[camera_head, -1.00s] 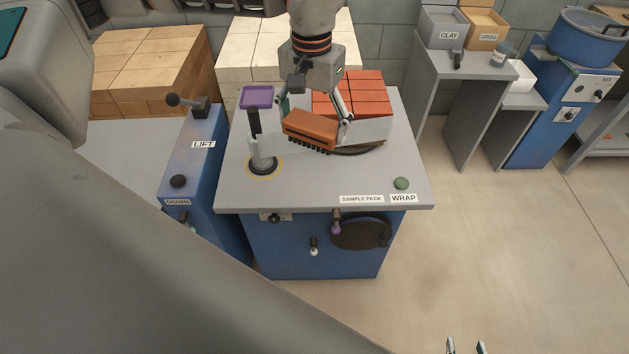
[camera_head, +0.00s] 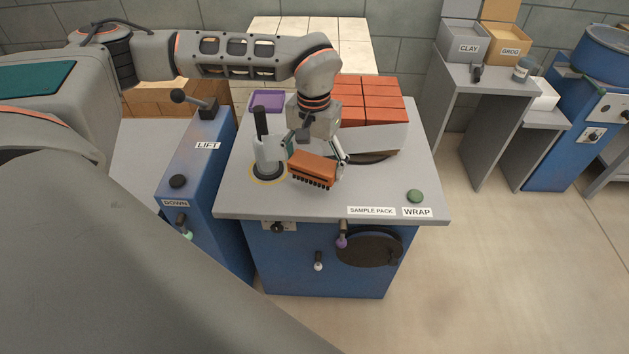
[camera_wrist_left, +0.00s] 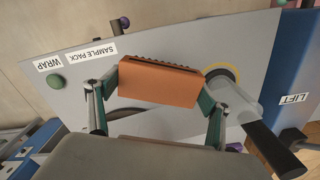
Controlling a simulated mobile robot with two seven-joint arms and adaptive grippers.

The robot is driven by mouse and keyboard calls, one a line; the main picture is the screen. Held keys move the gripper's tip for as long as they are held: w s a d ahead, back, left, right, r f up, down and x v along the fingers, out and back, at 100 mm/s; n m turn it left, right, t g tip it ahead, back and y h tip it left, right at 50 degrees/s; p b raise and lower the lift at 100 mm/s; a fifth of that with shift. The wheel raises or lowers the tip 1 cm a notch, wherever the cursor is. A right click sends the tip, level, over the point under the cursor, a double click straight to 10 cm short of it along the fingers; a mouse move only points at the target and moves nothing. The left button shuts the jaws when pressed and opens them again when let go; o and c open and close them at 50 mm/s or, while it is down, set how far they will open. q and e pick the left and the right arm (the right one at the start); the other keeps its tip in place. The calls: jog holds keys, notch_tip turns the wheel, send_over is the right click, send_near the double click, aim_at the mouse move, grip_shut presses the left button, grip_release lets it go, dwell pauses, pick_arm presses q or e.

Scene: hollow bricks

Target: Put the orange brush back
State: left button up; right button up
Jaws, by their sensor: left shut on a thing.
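The orange brush (camera_head: 313,167) has a block-shaped orange body and a row of dark bristles along its lower edge. My left gripper (camera_head: 315,160) is shut on it, one finger at each end, and holds it over the grey tabletop (camera_head: 320,204). In the left wrist view the brush (camera_wrist_left: 160,84) spans the space between the fingers. Whether the bristles touch the tabletop is hard to tell. My right gripper is out of view.
A clear cylinder (camera_head: 266,153) with a black handle stands in a yellow ring, close left of the brush. Red bricks (camera_head: 368,100) with a pale wrapped side stand behind right. A green button (camera_head: 415,196) sits front right. The front tabletop is mostly clear.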

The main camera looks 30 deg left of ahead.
aim_at(314, 180)
pick_arm(q)
notch_tip(314, 180, down, 5)
jog(key=shift+f+b, duration=0.2)
jog(key=shift+b, duration=0.1)
jog(key=shift+f, duration=0.25)
jog(key=o, duration=1.1)
jog(key=shift+f, duration=0.1)
jog(key=shift+c, duration=0.2)
